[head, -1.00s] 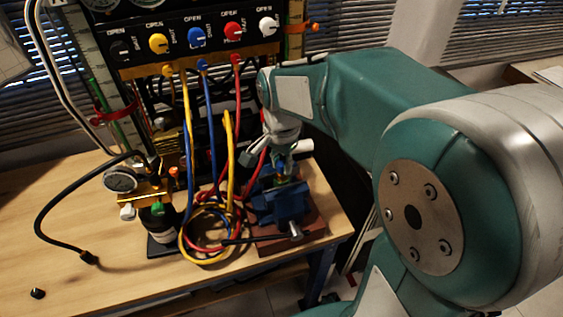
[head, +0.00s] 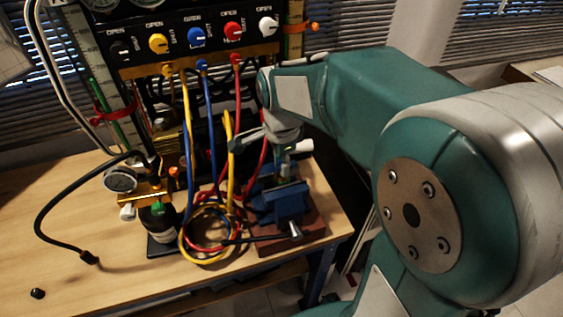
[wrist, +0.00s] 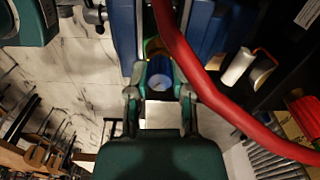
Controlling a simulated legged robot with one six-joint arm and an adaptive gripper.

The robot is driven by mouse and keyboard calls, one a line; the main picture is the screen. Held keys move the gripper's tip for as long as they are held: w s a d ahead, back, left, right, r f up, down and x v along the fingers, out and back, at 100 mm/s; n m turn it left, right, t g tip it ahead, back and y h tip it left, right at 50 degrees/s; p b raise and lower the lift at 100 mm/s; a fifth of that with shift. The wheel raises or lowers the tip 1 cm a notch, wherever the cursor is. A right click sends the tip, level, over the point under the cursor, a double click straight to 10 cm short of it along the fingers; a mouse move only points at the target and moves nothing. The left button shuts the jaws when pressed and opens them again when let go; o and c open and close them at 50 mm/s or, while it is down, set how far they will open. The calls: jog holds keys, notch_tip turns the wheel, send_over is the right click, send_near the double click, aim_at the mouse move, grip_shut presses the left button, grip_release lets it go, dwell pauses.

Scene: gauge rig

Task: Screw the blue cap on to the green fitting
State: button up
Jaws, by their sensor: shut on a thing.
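The blue cap (wrist: 160,82) is between the two fingers of my gripper (wrist: 160,76) in the wrist view, with its round end facing the camera. My gripper is shut on it. In the head view my gripper points down above the blue vise (head: 290,203), and the cap cannot be made out there. The vise also shows on both sides of the cap in the wrist view (wrist: 205,30). A little green and yellow shows just beyond the cap in the wrist view, perhaps the green fitting (wrist: 152,45). The cap hides most of it, so I cannot tell how they are seated.
A red hose (wrist: 196,76) curves close by my gripper in the wrist view. Coiled yellow, blue and red hoses (head: 186,225) lie left of the vise. A gauge (head: 120,179) and a dark bottle (head: 160,223) stand farther left. The table's front left is mostly clear.

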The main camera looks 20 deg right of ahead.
jog(key=shift+m, duration=1.3)
jog(key=o, duration=1.2)
notch_tip(320, 180, up, 12)
jog(key=shift+a+f, duration=0.1)
jog(key=shift+a, duration=0.05)
jog(key=s+f+n+t, duration=0.1)
jog(key=s+n+t, duration=0.1)
jog(key=s+n, duration=0.2)
jog(key=s+f+n+t, duration=0.1)
jog(key=s+f+n, duration=0.1)
jog(key=s+n, duration=0.3)
jog(key=s+f+n+t, duration=0.2)
jog(key=s+n, duration=0.3)
jog(key=n, duration=0.5)
jog(key=shift+t, duration=0.3)
